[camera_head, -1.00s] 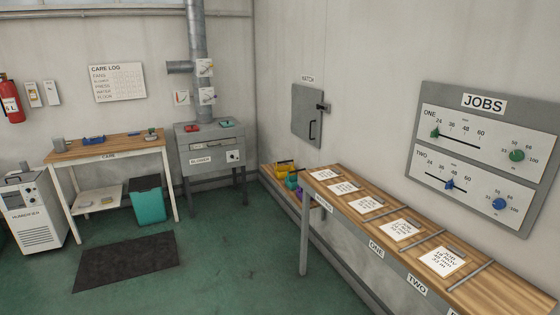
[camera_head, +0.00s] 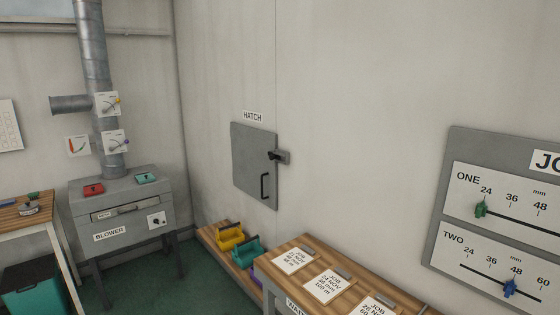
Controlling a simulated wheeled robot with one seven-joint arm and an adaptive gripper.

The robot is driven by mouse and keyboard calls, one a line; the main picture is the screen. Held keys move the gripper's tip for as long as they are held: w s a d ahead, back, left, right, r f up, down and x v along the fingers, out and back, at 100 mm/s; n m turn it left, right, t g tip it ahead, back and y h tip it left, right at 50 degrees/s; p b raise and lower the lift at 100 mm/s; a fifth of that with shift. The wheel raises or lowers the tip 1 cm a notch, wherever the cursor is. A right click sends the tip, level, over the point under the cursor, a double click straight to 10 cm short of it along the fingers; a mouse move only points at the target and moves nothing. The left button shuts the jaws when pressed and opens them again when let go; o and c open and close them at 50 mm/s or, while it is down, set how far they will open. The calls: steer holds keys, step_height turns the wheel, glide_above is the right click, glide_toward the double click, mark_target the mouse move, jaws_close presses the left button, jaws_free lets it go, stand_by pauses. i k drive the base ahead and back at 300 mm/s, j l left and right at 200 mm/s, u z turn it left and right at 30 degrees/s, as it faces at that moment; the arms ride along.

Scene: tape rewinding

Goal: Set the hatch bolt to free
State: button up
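The grey hatch door (camera_head: 252,165) is set in the wall near the middle of the head view, under a HATCH label (camera_head: 253,117). It looks shut. A small dark bolt (camera_head: 276,156) sits at its upper right edge, over a grey plate on the wall beside the door. I cannot tell the bolt's setting at this size. A black pull handle (camera_head: 265,187) is on the door below the bolt. My gripper is not in view.
A wooden bench (camera_head: 307,247) with job cards stands right of the hatch. A low shelf with a yellow basket (camera_head: 230,236) and a teal basket (camera_head: 245,252) lies below it. The blower (camera_head: 123,217) stands left. Green floor (camera_head: 200,285) shows between.

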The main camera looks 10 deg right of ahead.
mark_target(272, 156)
steer(key=i+j, duration=0.3)
steer(key=i, duration=0.2)
steer(key=i+j, duration=0.25)
steer(key=i, duration=0.25)
steer(key=i+j, duration=0.3)
steer(key=i, duration=0.2)
steer(key=i+j, duration=0.25)
steer(key=i, duration=0.25)
steer(key=i+j, duration=0.3)
steer(key=i, duration=0.2)
